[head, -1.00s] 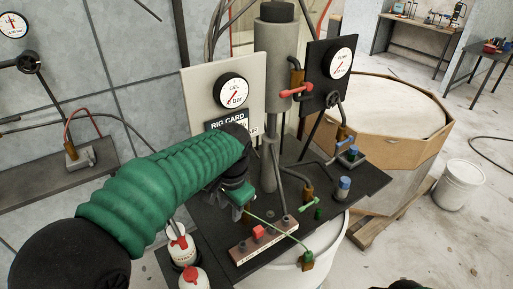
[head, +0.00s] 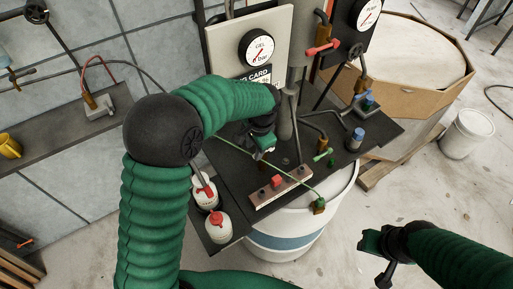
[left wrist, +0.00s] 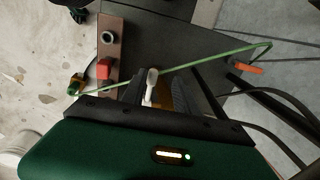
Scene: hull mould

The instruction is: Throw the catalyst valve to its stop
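My left gripper (head: 264,148) is low over the dark rig bench, behind the red-button block. In the left wrist view a pale lever-like piece (left wrist: 151,86) over a brass-coloured part stands between the dark fingers (left wrist: 158,92); whether they grip it is unclear. A thin green line (left wrist: 200,62) passes close by the fingers. A valve with a green handle (head: 323,155) stands right of my gripper, and one with a red handle (head: 322,48) is on the column. No label readable here tells which is the catalyst valve. My right gripper (head: 375,258) looks open and empty, front right.
A block with a red button (head: 277,181) and two white bottles with red caps (head: 217,226) are near the left arm. A gel gauge (head: 259,49) stands behind. A white drum (head: 290,240) is under the bench. A white bucket (head: 467,133) stands right on open floor.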

